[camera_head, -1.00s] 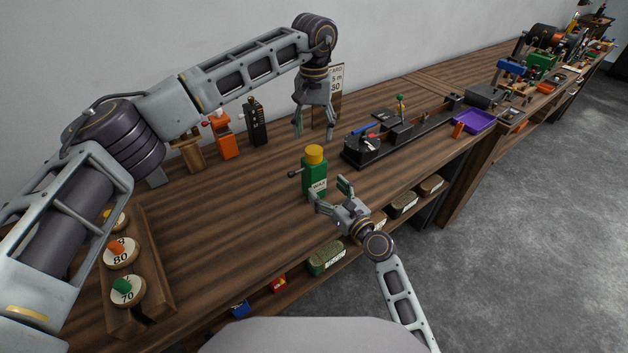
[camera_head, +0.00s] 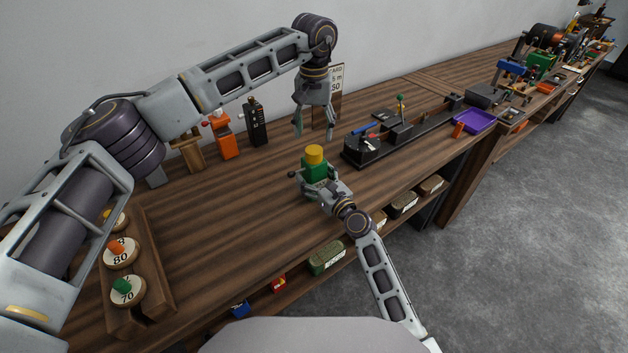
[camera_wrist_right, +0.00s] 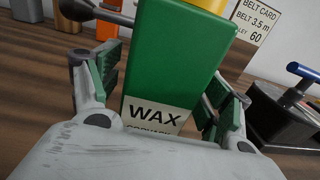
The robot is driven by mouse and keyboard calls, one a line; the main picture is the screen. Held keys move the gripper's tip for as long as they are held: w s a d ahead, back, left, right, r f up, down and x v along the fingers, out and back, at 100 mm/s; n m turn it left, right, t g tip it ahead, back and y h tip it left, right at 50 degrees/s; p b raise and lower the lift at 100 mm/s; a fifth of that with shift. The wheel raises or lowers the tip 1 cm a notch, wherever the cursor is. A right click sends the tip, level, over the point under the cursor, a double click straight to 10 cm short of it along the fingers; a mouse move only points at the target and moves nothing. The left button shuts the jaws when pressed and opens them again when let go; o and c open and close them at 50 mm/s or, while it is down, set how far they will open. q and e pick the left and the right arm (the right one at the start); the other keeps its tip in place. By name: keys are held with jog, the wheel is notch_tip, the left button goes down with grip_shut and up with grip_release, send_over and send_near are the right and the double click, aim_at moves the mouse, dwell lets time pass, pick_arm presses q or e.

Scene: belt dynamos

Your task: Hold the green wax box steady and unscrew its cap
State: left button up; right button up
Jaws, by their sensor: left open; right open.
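The green wax box (camera_head: 314,169) with its yellow cap (camera_head: 314,154) stands upright on the bench in the head view. In the right wrist view the box (camera_wrist_right: 170,65) fills the middle, its WAX label facing me, the cap (camera_wrist_right: 205,4) cut off at the top. My right gripper (camera_head: 320,186) is open around the box, one finger on each side; in the wrist view a gap shows on the left, and contact on the right cannot be told. My left gripper (camera_head: 314,133) is open and empty, behind and above the box, pointing down.
A black belt device (camera_head: 362,148) stands right of the box, with a purple tray (camera_head: 474,122) farther right. Orange (camera_head: 225,138) and black (camera_head: 257,124) items stand near the wall. A wooden rack (camera_head: 155,270) with numbered discs is at the left. Bare bench lies left of the box.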

aim_at(314, 150)
grip_shut()
dwell(0.7)
pick_arm(q)
jog(key=shift+n, duration=0.3)
jog(key=n, duration=0.8)
jog(key=shift+f, duration=0.15)
dwell(0.5)
jog(key=shift+f, duration=3.85)
